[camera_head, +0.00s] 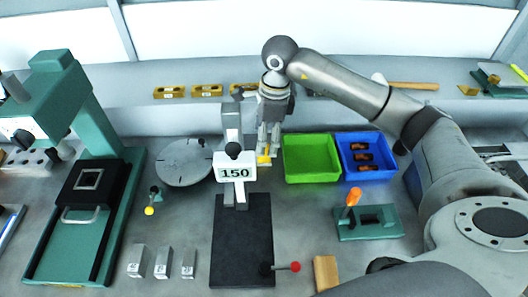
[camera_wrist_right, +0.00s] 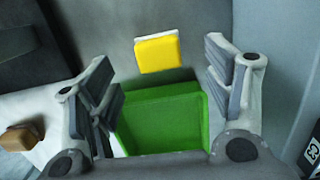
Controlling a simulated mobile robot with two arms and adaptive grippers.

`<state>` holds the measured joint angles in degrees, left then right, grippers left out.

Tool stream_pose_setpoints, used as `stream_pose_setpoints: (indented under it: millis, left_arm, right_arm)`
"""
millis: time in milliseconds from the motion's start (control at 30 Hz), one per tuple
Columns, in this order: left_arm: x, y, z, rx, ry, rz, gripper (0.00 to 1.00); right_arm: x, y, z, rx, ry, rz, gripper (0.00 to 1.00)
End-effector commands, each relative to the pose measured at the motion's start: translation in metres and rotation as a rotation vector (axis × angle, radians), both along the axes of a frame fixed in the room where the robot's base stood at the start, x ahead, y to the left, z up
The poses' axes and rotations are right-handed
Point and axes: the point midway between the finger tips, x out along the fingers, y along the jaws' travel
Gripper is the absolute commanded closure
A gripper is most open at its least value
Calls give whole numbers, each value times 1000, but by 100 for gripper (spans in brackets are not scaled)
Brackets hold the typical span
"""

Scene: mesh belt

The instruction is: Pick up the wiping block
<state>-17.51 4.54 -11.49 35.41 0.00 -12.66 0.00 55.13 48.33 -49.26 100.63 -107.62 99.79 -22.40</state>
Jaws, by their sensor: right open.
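The wiping block (camera_wrist_right: 157,53) is a small yellow block with a white edge. In the wrist view it lies between and beyond my right gripper's fingers (camera_wrist_right: 160,78), with no contact visible. In the head view only a little of the yellow block (camera_head: 264,158) shows below my right gripper (camera_head: 268,146), which points down over it and hides the rest. My right gripper is open and empty. My left gripper is not in view.
A green bin (camera_head: 311,158) and a blue bin (camera_head: 367,157) with several brown pieces stand right of the block. A stand with a "150" display (camera_head: 235,170) is close on the left. A round plate (camera_head: 184,162) lies farther left. Brass blocks (camera_head: 170,92) sit on the back ledge.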

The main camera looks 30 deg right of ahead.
Motion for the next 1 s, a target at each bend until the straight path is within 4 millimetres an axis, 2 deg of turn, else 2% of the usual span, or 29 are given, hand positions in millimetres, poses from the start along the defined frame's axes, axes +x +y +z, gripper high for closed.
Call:
stream_pose_setpoints:
  millis: [167, 300, 433, 733, 1000]
  left_arm:
    - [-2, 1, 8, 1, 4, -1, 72]
    - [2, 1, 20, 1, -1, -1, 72]
    - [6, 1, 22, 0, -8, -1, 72]
    - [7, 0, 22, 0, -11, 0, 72]
    - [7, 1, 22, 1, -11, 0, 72]
  right_arm:
    - [-2, 2, -13, 0, 4, 0, 26]
    - [-4, 3, -32, 0, 4, 0, 26]
    - [-2, 5, -49, 0, 2, -1, 26]
    - [-1, 5, -55, 0, -1, 0, 26]
    - [-1, 5, -54, 0, -1, 0, 61]
